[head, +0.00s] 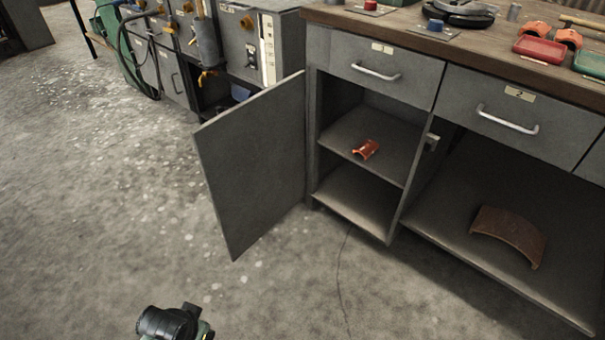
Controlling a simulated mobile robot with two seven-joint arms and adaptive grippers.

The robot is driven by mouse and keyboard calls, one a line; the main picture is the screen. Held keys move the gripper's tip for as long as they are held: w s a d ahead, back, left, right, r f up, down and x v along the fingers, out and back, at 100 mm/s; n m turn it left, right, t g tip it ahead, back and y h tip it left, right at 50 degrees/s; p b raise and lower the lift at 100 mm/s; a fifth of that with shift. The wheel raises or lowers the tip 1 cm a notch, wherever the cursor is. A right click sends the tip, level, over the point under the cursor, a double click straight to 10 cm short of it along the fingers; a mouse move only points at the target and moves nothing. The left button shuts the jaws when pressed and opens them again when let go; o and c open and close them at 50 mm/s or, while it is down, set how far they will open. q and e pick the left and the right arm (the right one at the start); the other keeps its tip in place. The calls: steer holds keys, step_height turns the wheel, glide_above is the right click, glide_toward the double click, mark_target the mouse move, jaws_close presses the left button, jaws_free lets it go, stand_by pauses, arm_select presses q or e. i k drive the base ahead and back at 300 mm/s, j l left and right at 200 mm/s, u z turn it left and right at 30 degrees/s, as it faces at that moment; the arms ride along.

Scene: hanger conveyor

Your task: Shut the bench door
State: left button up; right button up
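The bench door (254,160) is a grey panel hinged at the left side of the bench's cabinet. It stands wide open, swung out over the floor to the left. The open cabinet (360,132) shows two levels, with a small red curved piece (366,149) on the upper shelf. A latch fitting (432,141) is on the divider to the right of the opening. A dark, rounded part of my arm (168,323) shows at the bottom edge, well apart from the door. No gripper fingers show in this view.
The drawers above the opening, one with a handle (376,72), are shut. A rusty curved plate (508,234) lies in the open bay at right. Grey equipment with hoses (208,42) stands behind the door. The floor (110,190) in front and left is clear.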

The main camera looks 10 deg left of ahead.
mark_target(251, 156)
steer(key=z, duration=0.4)
steer(key=j+z, duration=0.15)
steer(key=z, duration=0.65)
steer(key=j+z, duration=0.15)
steer(key=z, duration=0.25)
steer(key=k+j, duration=0.1)
steer(key=j, duration=0.25)
steer(key=k+j, duration=0.15)
steer(key=j, duration=0.25)
steer(key=k+j, duration=0.1)
steer(key=j, duration=0.25)
steer(key=k+j, duration=0.15)
steer(key=j, duration=0.2)
steer(key=k+j, duration=0.1)
steer(key=j, duration=0.25)
steer(key=k+j, duration=0.15)
steer(key=j, duration=0.25)
